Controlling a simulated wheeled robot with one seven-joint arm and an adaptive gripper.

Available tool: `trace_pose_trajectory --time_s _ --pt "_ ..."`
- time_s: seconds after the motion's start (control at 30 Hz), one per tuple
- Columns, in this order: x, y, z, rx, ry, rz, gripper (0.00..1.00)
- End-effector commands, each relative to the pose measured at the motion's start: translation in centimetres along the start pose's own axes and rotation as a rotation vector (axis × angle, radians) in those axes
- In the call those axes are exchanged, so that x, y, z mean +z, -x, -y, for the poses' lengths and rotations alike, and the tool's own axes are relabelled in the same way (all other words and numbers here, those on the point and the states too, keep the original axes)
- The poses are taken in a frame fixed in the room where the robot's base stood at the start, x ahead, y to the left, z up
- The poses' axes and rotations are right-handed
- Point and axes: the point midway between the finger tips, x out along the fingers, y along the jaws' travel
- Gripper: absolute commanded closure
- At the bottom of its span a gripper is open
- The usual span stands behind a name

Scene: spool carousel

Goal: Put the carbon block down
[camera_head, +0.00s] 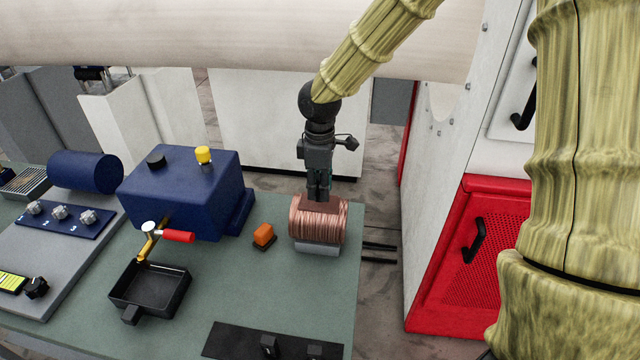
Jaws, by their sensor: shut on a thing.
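My gripper (319,197) points straight down at the right part of the green bench, right over the copper-wound coil (318,226). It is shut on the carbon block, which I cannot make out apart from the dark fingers. The fingertips overlap the brown-red top of the coil in the picture. I cannot tell whether they or the block touch it. The coil sits on a pale grey base.
An orange piece (264,234) stands left of the coil. Farther left are a blue housing (185,190) with a red-handled tap and a black pan (150,290). A black strip (235,340) with small dark blocks lies in front. The bench's right edge is close to the coil.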

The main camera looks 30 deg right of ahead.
Motion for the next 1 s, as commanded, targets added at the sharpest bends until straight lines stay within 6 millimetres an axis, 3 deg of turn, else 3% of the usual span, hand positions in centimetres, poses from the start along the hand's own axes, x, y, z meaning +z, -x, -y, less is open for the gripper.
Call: trace_pose_trajectory --time_s 0.53,0.57,0.67,1.0 --pt "-0.01 -1.02 0.04 0.0 0.0 0.0 0.98" --pt "-0.01 -1.0 0.03 0.001 0.0 0.0 0.7" --pt "0.0 -0.97 0.03 0.001 0.0 0.0 0.52" --pt "0.0 -0.81 0.03 0.001 0.0 -0.001 0.52"
